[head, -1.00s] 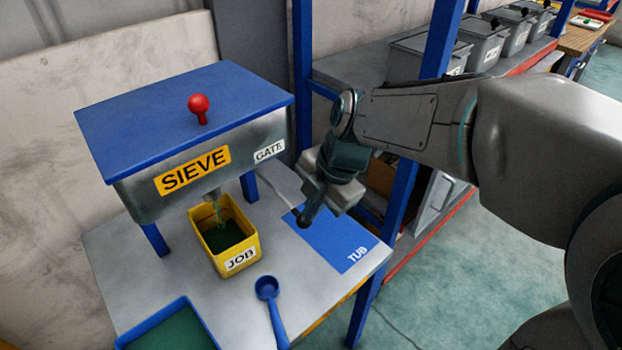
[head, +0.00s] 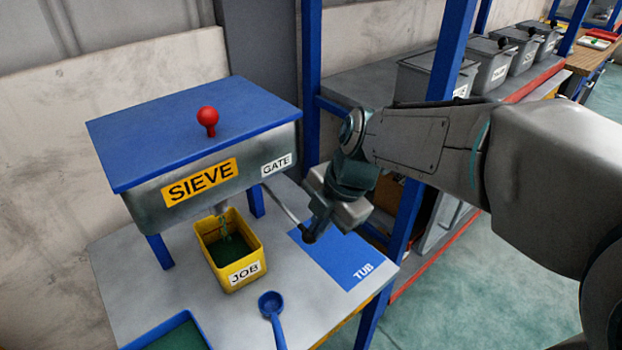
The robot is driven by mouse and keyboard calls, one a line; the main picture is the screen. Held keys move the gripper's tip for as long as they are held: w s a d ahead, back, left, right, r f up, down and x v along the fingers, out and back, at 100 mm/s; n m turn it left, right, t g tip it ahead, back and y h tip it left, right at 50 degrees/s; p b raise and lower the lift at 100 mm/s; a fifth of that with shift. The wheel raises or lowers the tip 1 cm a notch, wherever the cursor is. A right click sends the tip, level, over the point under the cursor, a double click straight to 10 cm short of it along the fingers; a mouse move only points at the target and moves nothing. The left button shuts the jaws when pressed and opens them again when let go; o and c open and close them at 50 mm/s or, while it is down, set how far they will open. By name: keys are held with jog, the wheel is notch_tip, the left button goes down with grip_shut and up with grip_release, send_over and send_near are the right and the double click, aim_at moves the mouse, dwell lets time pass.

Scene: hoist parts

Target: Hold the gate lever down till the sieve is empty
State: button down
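The sieve (head: 215,180) is a grey box with a blue lid and a red knob, standing on blue legs. Its gate lever (head: 282,205) is a thin grey rod reaching out from under the GATE label toward my gripper (head: 312,232). My gripper is at the lever's outer end, over the blue TUB mat. Its fingers are small and dark here, and I cannot tell whether they are shut on the lever. A thin greenish stream falls from the sieve's spout into the yellow JOB tub (head: 238,282), which has green material in it. The lid hides the sieve's inside.
The blue TUB mat (head: 350,262) lies at the bench's right edge. A blue scoop (head: 271,302) lies at the front, beside a blue tray (head: 130,342) with green contents. A blue rack post (head: 405,200) stands close behind my arm. Grey bins line the shelf beyond.

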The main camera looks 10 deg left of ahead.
jog(key=shift+s+d+f, duration=0.1)
jog(key=shift+s+f, duration=0.05)
jog(key=shift+f, duration=0.35)
jog(key=p+v, duration=0.3)
jog(key=v, duration=1.1)
jog(key=shift+d+r, duration=0.25)
jog(key=shift+r, duration=0.1)
